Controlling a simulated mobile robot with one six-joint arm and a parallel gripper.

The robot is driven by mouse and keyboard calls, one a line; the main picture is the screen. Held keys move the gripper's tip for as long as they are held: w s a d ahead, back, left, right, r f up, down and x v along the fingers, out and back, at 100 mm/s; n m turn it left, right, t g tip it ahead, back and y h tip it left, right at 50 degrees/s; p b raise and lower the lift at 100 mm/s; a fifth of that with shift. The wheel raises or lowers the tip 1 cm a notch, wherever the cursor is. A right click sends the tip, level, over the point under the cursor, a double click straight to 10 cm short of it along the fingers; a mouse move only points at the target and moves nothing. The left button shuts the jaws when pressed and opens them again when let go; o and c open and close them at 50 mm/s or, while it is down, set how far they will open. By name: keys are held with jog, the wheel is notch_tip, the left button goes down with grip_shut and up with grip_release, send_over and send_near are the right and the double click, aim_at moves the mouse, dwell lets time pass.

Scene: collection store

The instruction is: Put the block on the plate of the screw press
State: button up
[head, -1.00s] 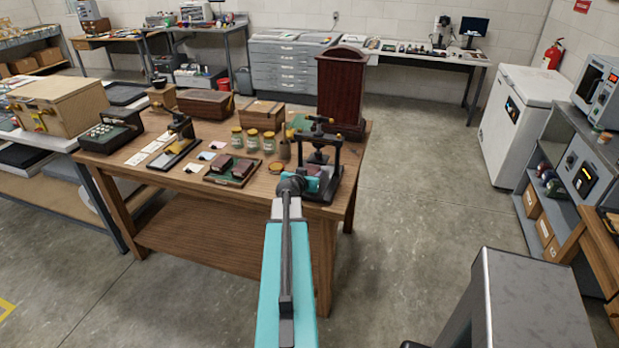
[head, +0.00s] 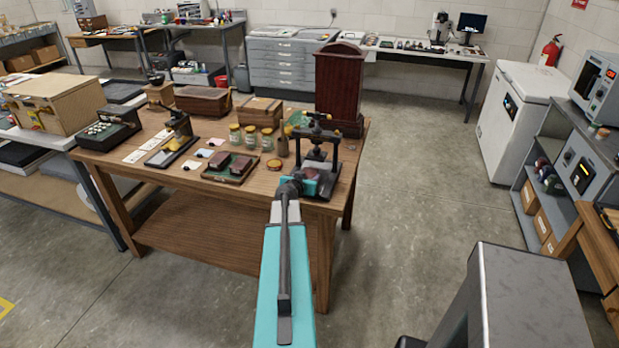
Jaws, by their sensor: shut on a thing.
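The screw press (head: 316,140), a black frame with a threaded spindle and a top bar with brass-coloured ends, stands at the right front corner of the wooden table. My gripper (head: 303,184) is at the front of the press, low down near its base. It is shut on a small dark red block (head: 311,173), only partly visible beyond my wrist. The block is at the press opening; I cannot tell if it touches the plate.
Left of the press, a green-lined tray (head: 232,178) with dark red blocks lies on the wooden table (head: 130,168). Several jars (head: 250,137) stand behind it. A tall dark red case (head: 339,88) stands behind the press.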

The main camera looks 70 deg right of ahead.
jog(key=shift+f+b, duration=0.15)
jog(key=shift+b, duration=0.15)
jog(key=o, duration=1.1)
jog(key=shift+s, duration=0.1)
jog(key=shift+r+p, duration=0.25)
jog(key=shift+p, duration=0.1)
jog(key=shift+b+v, duration=0.7)
jog(key=shift+v, duration=0.95)
jog(key=shift+b+v, duration=0.8)
jog(key=shift+v, duration=1.85)
jog(key=p+v, duration=0.1)
jog(key=v, duration=0.2)
jog(key=shift+p, duration=0.4)
jog(key=shift+d, duration=0.1)
